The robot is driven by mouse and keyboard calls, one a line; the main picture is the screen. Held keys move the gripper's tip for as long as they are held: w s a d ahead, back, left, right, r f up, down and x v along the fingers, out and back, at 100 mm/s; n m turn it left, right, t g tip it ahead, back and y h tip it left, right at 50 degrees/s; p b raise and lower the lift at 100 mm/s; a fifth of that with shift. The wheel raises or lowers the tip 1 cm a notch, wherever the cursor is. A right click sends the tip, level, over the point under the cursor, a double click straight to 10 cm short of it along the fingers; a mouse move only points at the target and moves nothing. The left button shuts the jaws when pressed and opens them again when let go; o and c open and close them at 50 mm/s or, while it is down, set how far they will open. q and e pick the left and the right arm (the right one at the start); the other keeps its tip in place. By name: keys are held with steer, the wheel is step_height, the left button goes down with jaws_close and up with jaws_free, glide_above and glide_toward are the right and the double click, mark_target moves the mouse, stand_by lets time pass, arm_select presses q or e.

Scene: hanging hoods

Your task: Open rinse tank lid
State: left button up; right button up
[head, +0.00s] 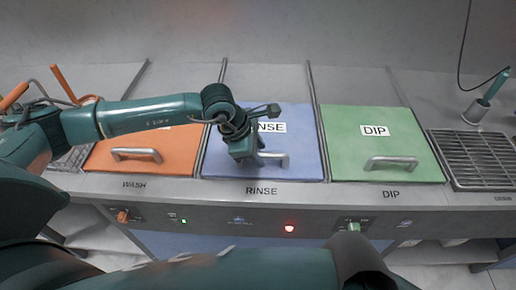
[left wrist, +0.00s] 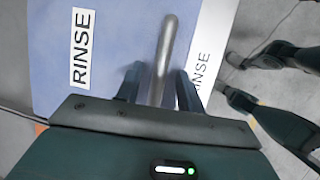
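The rinse tank lid (head: 222,150) is a blue panel marked RINSE, lying flat and closed between the orange and green lids. Its grey bar handle (head: 281,160) is near the front edge. My left gripper (head: 257,159) is at the left part of this handle, pointing down. In the left wrist view the blue lid (left wrist: 118,30) lies below, and the handle (left wrist: 167,42) runs between the two fingers of my left gripper (left wrist: 159,88). The fingers stand apart, with a gap visible on each side of the bar. I cannot make out my right gripper.
The orange wash lid (head: 110,158) is at left and the green dip lid (head: 350,150) at right, both closed with bar handles. A drain grid (head: 480,158) lies further right. The counter's front panel has knobs and a lit red light (head: 289,229).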

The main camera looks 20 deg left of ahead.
arm_select(q)
steer(key=shift+c, duration=0.4)
jaws_close()
arm_select(e)
steer(key=shift+w+r, duration=0.1)
steer(key=shift+w, duration=0.1)
arm_select(q)
steer(key=shift+w, duration=0.1)
